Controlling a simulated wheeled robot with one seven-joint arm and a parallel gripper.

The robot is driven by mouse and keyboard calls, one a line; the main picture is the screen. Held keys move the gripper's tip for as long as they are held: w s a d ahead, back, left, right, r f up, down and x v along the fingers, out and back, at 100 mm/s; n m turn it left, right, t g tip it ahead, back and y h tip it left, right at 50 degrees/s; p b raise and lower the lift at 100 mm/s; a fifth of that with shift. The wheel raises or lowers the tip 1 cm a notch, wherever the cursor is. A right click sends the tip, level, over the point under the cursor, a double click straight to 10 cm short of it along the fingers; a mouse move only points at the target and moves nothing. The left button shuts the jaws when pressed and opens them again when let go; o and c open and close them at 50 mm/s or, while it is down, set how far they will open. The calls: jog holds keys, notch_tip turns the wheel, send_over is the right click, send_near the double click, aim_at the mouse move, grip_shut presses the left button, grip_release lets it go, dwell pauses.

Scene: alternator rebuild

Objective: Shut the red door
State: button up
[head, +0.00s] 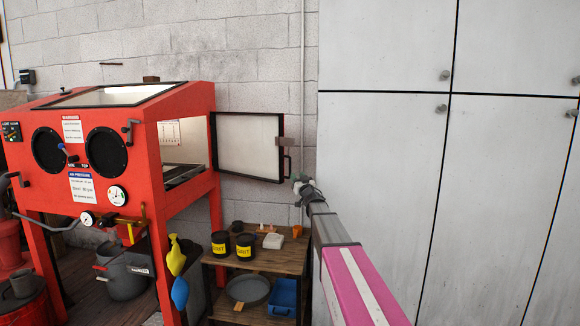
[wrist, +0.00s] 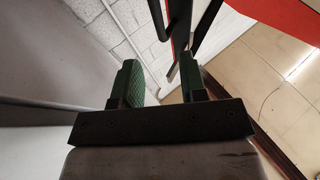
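The red blasting cabinet (head: 105,190) stands at the left in the head view, its right side opening uncovered. Its side door (head: 248,145) is swung wide open to the right, with a pale inner face and black frame. A dark handle (head: 288,162) sits at the door's free edge. My gripper (head: 299,181) is just right of and below that handle. In the wrist view my gripper (wrist: 160,78) is open, its two green fingers apart with nothing held. Dark door-edge or handle bars (wrist: 180,28) show just beyond the fingertips; contact cannot be told.
A low wooden shelf (head: 255,265) below the door holds black tins (head: 245,246), a grey pan (head: 248,289) and a blue bin (head: 284,297). Tall grey lockers (head: 385,180) stand at the right. A block wall (head: 255,50) is behind the door.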

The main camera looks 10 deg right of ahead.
aim_at(290, 166)
jog(key=x, duration=1)
jog(key=shift+w, duration=0.2)
grip_shut()
